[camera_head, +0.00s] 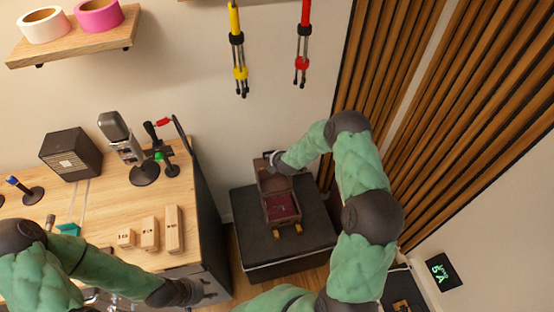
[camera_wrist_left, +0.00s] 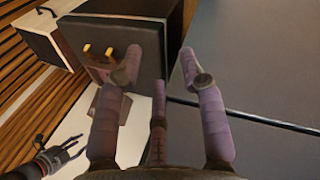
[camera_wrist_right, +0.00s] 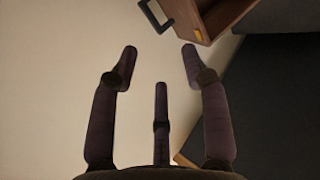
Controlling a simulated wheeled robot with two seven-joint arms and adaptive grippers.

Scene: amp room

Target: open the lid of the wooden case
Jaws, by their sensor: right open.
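The wooden case (camera_head: 297,219) stands on a black box in the head view, its dark red inside showing. Its lid (camera_head: 268,184) is raised at the back. My right gripper (camera_head: 270,157) is behind the top of the lid, small and partly hidden by my arm. In the right wrist view its fingers (camera_wrist_right: 160,60) are spread and empty, with a wooden part of the case (camera_wrist_right: 222,14) at the top right. My left gripper (camera_head: 208,292) is low over the front of the desk. Its fingers (camera_wrist_left: 160,65) are apart and empty in the left wrist view.
The black box (camera_head: 250,238) has free room around the case. The desk (camera_head: 90,220) at left holds wooden blocks (camera_head: 150,233), a microphone (camera_head: 118,135) and a dark speaker-like box (camera_head: 70,155). Slatted panels (camera_head: 365,60) rise at right. Yellow and red cables (camera_head: 303,45) hang on the wall.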

